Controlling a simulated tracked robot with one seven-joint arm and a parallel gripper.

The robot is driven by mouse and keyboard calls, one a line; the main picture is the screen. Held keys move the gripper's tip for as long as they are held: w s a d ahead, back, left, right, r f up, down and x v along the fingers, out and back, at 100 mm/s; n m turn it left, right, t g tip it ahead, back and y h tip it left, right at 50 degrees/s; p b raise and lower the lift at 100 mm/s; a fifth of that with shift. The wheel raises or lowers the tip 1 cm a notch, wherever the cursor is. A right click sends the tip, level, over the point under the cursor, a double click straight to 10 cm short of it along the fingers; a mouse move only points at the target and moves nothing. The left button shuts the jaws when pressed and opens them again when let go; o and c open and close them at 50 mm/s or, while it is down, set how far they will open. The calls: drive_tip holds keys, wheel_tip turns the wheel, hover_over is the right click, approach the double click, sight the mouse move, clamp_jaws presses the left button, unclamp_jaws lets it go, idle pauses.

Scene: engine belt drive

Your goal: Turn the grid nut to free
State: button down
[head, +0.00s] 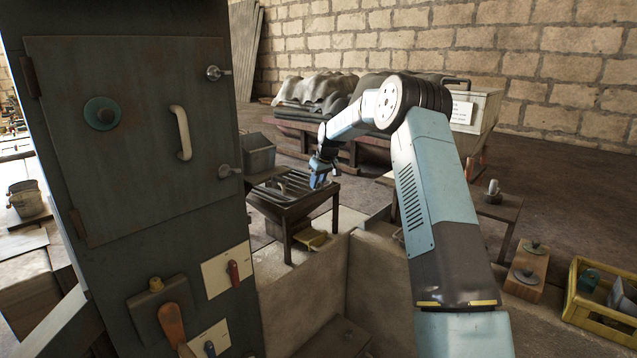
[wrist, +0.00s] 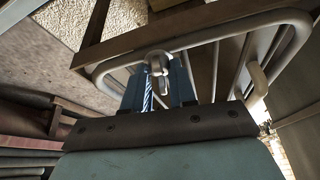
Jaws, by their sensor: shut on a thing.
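The grid (head: 283,186), a pale metal frame with slats, lies on a low dark stand. In the wrist view its rounded rail (wrist: 215,27) spans the upper half of the picture. My gripper (head: 318,180) reaches down at the right end of the grid. In the wrist view its blue fingers (wrist: 160,80) are shut on a small pale metal piece, the grid nut (wrist: 156,62), at the rail. The fingers partly hide the nut, and its turned angle cannot be told. In the head view the nut is too small to make out.
A tall dark cabinet (head: 130,130) fills the left. A low pale wall (head: 300,290) is in front. A yellow crate (head: 600,300) is at right.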

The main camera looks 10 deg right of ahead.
drive_tip(key=shift+w+d+n+y, duration=0.15)
drive_tip(key=shift+n+y, duration=0.15)
drive_tip(key=shift+n, duration=0.5)
drive_tip(key=c, duration=1)
unclamp_jaws()
drive_tip(key=shift+o, duration=0.2)
drive_tip(key=v, duration=1.3)
drive_tip(key=shift+r, duration=0.35)
drive_tip(key=shift+d, duration=0.1)
